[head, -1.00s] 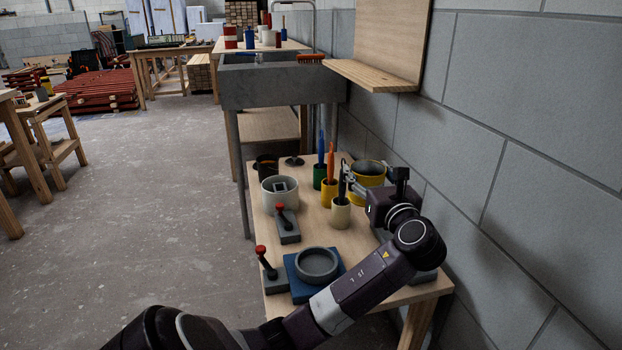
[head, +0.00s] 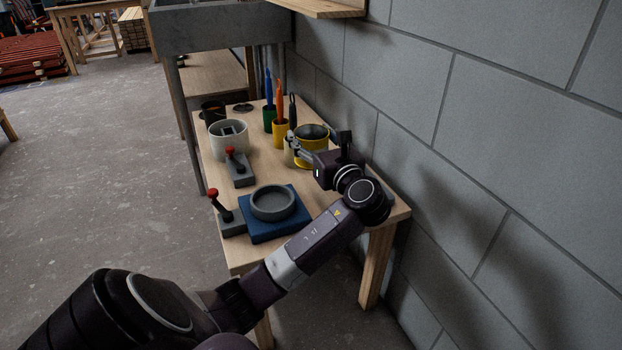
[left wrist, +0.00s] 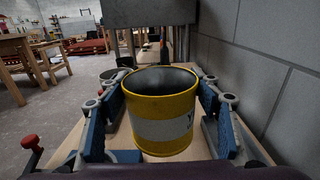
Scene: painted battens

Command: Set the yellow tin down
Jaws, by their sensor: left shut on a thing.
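The yellow tin (head: 312,157) is a wide, open-topped can at the wall side of the low wooden table (head: 330,221). In the left wrist view the yellow tin (left wrist: 163,106) fills the middle, upright, with a pale label band and a dark inside. My left gripper (head: 305,151) is shut on it, with blue finger pads on both its sides in the wrist view. I cannot tell whether its base touches the table. My right gripper is not in view.
Beside the tin stand brush cups, including a yellow cup (head: 280,133) and a green cup (head: 269,121). A white pot (head: 228,139), a grey dish (head: 273,204) on a blue block and two red-knobbed levers occupy the left side. The block wall (head: 480,150) is close on the right.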

